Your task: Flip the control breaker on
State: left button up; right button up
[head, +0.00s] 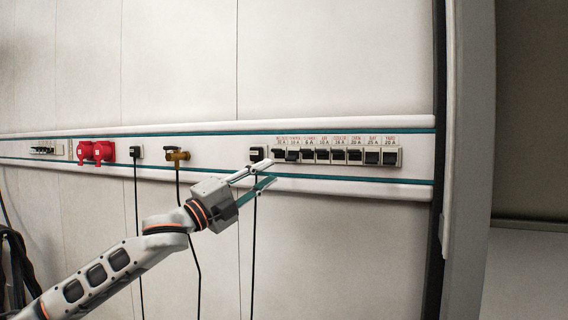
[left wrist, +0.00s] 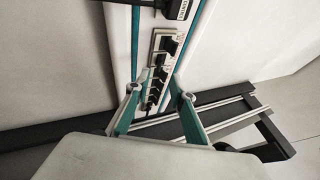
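A row of several black-handled breakers (head: 340,156) sits in a white panel on the wall rail in the head view. Small labels (head: 337,142) run above them, mostly too small to read, so I cannot tell surely which is the control breaker. The second handle from the left (head: 292,155) looks lower than its neighbours. The left wrist view shows the breaker row (left wrist: 157,85) beyond and partly between the open fingers (left wrist: 163,87). My right gripper is not in view.
A black plug (head: 256,154) with a hanging cable sits just left of the breakers, close to my left fingers. Further left are a brass valve (head: 177,155), another black plug (head: 136,151) and red sockets (head: 96,151). A dark vertical post (head: 440,220) stands right of the rail.

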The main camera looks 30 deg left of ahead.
aim_at(289, 160)
pick_arm(q)
jog(key=p+x, duration=0.2)
jog(key=x, duration=0.3)
jog(key=shift+w+d+r, duration=0.1)
jog(key=shift+w+d, duration=0.05)
jog(key=shift+x, duration=0.75)
jog(key=shift+w, duration=0.1)
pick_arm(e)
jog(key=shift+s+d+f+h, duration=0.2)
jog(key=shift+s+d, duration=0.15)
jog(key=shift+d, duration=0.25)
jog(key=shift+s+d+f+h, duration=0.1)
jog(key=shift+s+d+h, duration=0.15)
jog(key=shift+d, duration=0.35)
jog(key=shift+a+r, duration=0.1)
pick_arm(q)
grip_shut()
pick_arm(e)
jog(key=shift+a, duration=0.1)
